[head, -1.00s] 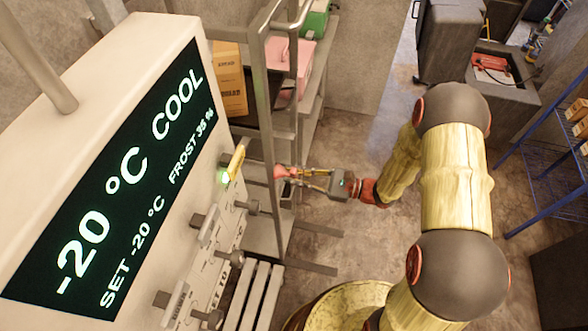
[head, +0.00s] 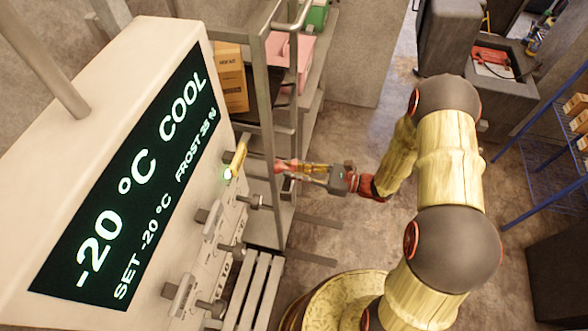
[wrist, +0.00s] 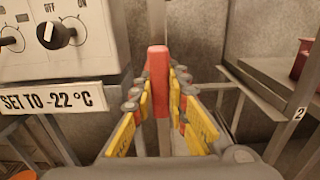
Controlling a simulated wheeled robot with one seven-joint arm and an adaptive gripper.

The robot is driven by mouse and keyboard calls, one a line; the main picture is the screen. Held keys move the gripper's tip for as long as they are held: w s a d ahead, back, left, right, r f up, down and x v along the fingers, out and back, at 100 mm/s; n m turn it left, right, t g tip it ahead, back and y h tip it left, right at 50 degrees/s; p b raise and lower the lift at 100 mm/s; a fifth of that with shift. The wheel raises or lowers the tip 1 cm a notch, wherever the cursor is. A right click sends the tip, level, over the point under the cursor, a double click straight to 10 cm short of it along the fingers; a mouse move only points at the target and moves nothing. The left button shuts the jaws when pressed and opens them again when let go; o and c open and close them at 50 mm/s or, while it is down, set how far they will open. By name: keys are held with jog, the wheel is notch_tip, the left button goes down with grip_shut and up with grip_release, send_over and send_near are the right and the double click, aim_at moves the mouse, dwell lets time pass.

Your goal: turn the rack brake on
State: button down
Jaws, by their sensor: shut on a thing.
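A red upright lever (wrist: 158,85), which looks like the rack brake handle, stands in the middle of the wrist view. The yellow pads of my gripper (wrist: 159,92) are closed on it from both sides. In the head view my gripper (head: 287,168) reaches left to the metal rack (head: 262,130), and the red lever is small and mostly covered there. The lever's lower end and any brake marking are hidden.
The wrist view shows a black knob (wrist: 57,34) and a "SET TO -22 °C" label (wrist: 52,98). A blue shelf (head: 545,150) stands at right.

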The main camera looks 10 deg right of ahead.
jog(key=c, duration=1.7)
grip_release()
jog(key=v, duration=1.2)
